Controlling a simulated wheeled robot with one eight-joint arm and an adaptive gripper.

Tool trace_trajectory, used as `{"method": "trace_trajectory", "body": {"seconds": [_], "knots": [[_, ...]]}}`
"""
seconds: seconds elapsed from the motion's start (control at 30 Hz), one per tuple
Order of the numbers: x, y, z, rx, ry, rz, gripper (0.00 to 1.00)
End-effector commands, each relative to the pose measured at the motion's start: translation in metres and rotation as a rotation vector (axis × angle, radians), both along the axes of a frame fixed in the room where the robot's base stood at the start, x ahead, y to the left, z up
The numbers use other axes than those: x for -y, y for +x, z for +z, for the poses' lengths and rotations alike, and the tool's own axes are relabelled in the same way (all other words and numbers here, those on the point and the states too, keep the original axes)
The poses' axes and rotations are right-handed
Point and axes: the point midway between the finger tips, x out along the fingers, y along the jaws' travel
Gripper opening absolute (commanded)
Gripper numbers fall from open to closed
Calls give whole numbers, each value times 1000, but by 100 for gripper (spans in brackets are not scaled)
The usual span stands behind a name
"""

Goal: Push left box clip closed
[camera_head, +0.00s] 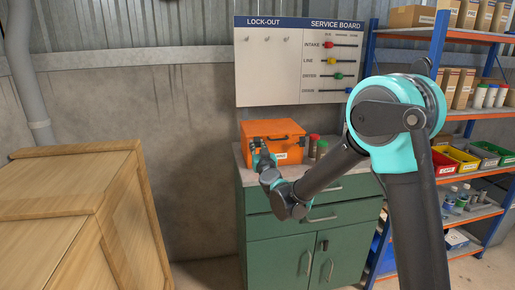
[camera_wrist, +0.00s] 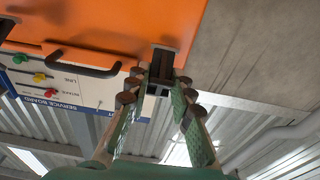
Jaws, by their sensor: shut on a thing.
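An orange box (camera_head: 275,130) with a dark handle sits on top of the green cabinet, its lid down. Its left clip, a dark latch (camera_wrist: 162,66), is on the box edge in the wrist view, beside the dark handle (camera_wrist: 82,62). My gripper (camera_head: 262,157) is at the left part of the box front. In the wrist view my gripper (camera_wrist: 158,88) has its fingers on either side of the clip, shut on it. The fingertips hide part of the clip. I cannot tell whether the clip is fully closed.
The green cabinet (camera_head: 308,240) carries bottles (camera_head: 318,147) right of the box. A service board (camera_head: 300,65) hangs behind. A wooden crate (camera_head: 75,230) stands at left. A stocked shelf rack (camera_head: 480,125) stands at right. Bare wall lies left of the cabinet.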

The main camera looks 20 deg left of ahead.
Motion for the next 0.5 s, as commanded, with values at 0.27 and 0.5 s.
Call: {"method": "trace_trajectory", "body": {"seconds": [0.27,0.5], "knots": [[-2,2,6,-97,-55,1,0],[-3,4,8,-161,-97,0,0]]}}
